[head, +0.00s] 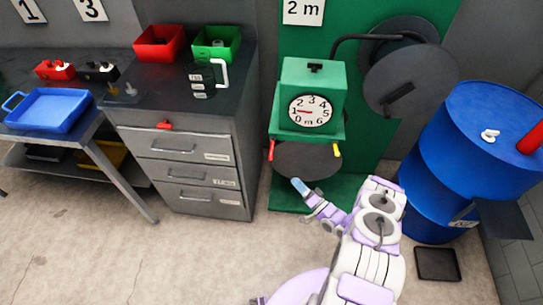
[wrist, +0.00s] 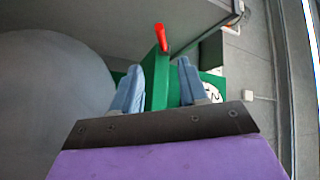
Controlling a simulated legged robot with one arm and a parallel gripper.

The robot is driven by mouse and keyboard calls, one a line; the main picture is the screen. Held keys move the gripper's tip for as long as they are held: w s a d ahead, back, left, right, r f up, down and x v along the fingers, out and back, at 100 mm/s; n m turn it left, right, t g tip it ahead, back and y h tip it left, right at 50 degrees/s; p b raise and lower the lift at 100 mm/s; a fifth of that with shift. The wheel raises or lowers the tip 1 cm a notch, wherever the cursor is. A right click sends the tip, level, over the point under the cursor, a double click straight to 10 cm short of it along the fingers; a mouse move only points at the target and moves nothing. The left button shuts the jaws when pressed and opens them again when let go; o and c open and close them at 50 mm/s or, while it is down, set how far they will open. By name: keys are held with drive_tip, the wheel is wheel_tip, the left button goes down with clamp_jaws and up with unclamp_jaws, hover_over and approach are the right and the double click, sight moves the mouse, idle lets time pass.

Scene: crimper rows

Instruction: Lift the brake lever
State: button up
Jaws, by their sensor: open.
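The green machine (head: 311,76) with a round dial stands against the green backboard in the head view. A red-tipped lever (head: 271,150) is at its lower left and a yellow-tipped lever (head: 337,150) at its lower right; which is the brake lever is not labelled. My gripper (head: 298,186) is below and in front of the dark disc under the machine. In the wrist view my gripper (wrist: 158,67) is open, with blue fingers apart. A red handle (wrist: 161,38) shows beyond the fingertips, above a green part between the fingers. No grip on it shows.
A grey drawer cabinet (head: 190,170) stands left, with red (head: 158,42) and green (head: 217,42) bins on top. Blue drums (head: 440,170) stand right. A dark reel (head: 410,80) hangs on the board. The large grey disc (wrist: 50,100) fills the wrist view's left.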

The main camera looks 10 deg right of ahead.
sight(271, 156)
drive_tip(key=b+x, duration=0.3)
drive_tip(key=x, duration=1.3)
drive_tip(key=shift+w+a+b, duration=0.1)
drive_tip(key=shift+a+b, duration=0.15)
drive_tip(key=shift+b, duration=0.15)
drive_tip(key=shift+c, duration=0.2)
clamp_jaws()
